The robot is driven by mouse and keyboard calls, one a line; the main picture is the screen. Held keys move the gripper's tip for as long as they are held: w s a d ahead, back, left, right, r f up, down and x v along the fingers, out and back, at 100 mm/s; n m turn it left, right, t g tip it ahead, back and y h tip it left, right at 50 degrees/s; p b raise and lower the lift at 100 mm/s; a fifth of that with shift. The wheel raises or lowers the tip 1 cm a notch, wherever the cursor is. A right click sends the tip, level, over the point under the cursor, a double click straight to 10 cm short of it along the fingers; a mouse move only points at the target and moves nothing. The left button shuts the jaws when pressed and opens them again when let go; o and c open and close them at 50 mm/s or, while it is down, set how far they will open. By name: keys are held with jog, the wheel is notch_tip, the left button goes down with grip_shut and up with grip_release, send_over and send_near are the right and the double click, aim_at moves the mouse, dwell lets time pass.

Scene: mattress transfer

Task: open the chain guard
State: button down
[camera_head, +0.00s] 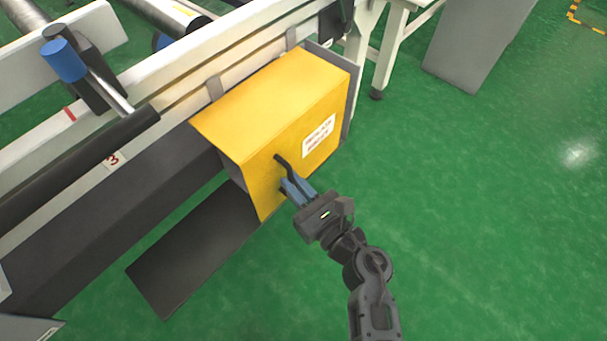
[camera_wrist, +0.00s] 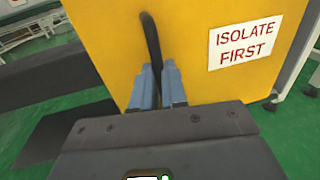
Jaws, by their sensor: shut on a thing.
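The chain guard is a yellow box-shaped cover (camera_head: 268,95) on the side of the conveyor frame. It has a white label with red text reading "ISOLATE FIRST" (camera_wrist: 245,42) on its front face. A black bar handle (camera_wrist: 151,45) stands on that face, left of the label. My gripper (camera_head: 288,180) is at the front face with its blue fingers shut on the handle, and the fingers also show in the wrist view (camera_wrist: 158,85). The handle's lower part is hidden between the fingers.
The conveyor frame (camera_head: 185,75) runs diagonally behind the guard. A dark panel (camera_head: 195,250) lies low at the left, below a dark grey beam (camera_head: 110,215). A grey block (camera_head: 475,45) stands at the back right. The green floor (camera_head: 480,220) at the right is clear.

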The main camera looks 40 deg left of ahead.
jog(key=s+a+b, duration=0.2)
jog(key=s+b, duration=0.2)
jog(key=s, duration=2.1)
jog(key=shift+s, duration=0.3)
jog(key=c, duration=1.2)
grip_release()
jog(key=shift+o, duration=0.2)
jog(key=shift+d, duration=0.1)
jog(key=v, duration=0.7)
jog(key=shift+d, duration=0.35)
